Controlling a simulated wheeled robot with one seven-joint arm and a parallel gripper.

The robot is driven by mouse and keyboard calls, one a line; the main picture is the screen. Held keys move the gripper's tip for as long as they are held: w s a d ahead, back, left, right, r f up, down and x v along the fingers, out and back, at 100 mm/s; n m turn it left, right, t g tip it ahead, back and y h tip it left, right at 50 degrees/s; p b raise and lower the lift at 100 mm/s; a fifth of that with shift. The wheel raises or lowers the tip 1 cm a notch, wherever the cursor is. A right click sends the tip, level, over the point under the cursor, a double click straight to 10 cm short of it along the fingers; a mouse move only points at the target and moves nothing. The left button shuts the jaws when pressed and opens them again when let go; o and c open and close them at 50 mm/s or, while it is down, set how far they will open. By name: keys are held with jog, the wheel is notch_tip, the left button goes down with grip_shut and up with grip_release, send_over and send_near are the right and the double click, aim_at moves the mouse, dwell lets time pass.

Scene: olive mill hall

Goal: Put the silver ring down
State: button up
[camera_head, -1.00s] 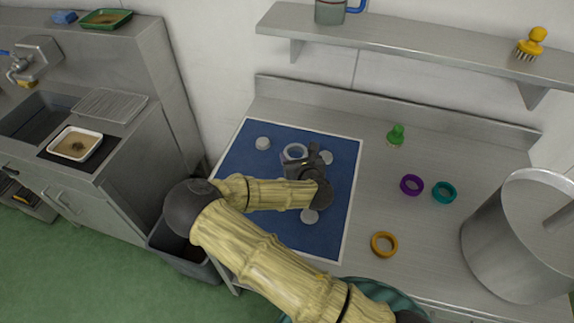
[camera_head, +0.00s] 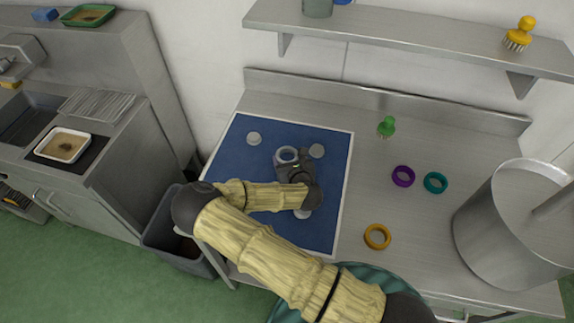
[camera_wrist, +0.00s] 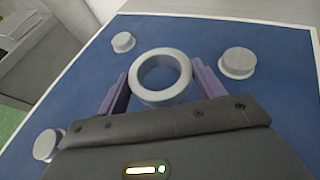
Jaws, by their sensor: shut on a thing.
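The silver ring (camera_wrist: 160,78) is between the two purple fingers of my gripper (camera_wrist: 160,90) in the wrist view. The fingers are shut on its sides. In the head view the silver ring (camera_head: 286,155) shows at the far end of my gripper (camera_head: 287,160), over the blue mat (camera_head: 235,165). I cannot tell whether the ring touches the mat. Several round grey discs are on the mat around it, one at the upper left (camera_wrist: 123,41), one at the upper right (camera_wrist: 238,62) and one at the lower left (camera_wrist: 46,144).
A large steel pot (camera_head: 510,230) stands at the right. A shelf (camera_head: 420,38) runs above the table.

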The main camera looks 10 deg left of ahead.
jog(key=shift+d, duration=0.2)
jog(key=shift+s+a+f, duration=0.1)
jog(key=shift+s+f, duration=0.05)
notch_tip(320, 180, down, 3)
jog(key=shift+f+p, duration=0.1)
jog(key=shift+p, duration=0.25)
jog(key=shift+a+f, duration=0.1)
jog(key=shift+f, duration=0.1)
jog(key=o, duration=0.6)
jog(key=shift+f, duration=0.15)
jog(key=o, duration=0.5)
jog(key=shift+c, duration=0.2)
